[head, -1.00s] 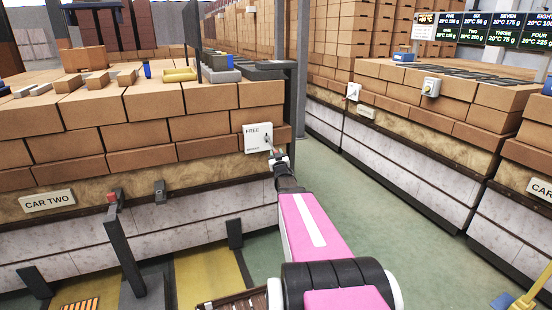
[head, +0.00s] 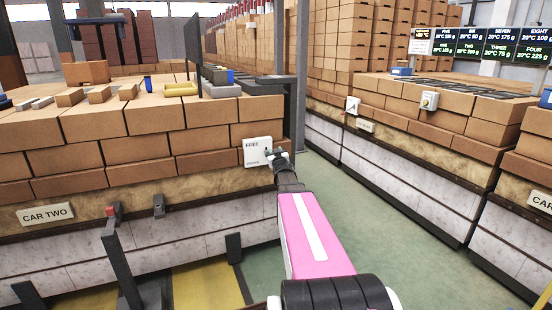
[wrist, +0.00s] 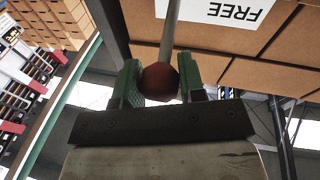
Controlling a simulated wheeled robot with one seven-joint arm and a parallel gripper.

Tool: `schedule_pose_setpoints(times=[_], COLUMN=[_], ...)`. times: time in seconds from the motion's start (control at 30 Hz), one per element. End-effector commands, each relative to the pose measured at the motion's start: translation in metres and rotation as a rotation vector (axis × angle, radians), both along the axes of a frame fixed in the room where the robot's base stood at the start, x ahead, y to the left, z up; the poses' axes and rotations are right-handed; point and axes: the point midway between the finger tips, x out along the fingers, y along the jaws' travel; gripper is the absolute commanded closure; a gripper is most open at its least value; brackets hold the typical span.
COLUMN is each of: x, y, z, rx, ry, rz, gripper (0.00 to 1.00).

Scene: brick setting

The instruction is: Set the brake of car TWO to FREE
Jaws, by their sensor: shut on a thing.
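The brake plate (head: 257,152) is a white panel on the brick side of car TWO, at its right end in the head view. It reads FREE at its top, with a smaller, unreadable word below. My gripper (head: 278,156) is at the plate's right side. In the wrist view my gripper (wrist: 159,84) is shut on the dark red ball knob (wrist: 160,80) of the brake lever (wrist: 170,38). The plate with FREE upside down (wrist: 225,10) shows above it. The gripper hides much of the lever in the head view. The CAR TWO sign (head: 45,215) is at lower left.
A dark upright post (head: 297,90) stands close beside my gripper at the car's right corner. Green floor (head: 390,220) is clear to the right, up to another brick-loaded car. Dark posts (head: 122,262) stand in front of car TWO.

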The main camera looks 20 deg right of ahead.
Motion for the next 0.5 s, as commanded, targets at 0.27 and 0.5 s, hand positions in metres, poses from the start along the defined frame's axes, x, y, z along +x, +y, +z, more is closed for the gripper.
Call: schedule_pose_setpoints(times=[0.27, 0.5], x=[0.0034, 0.0038], y=[-0.0006, -0.0008], z=[0.0082, 0.0087], rx=[0.001, 0.001], ry=[-0.005, -0.005], rz=[0.0, 0.0], gripper=[1.0, 1.0])
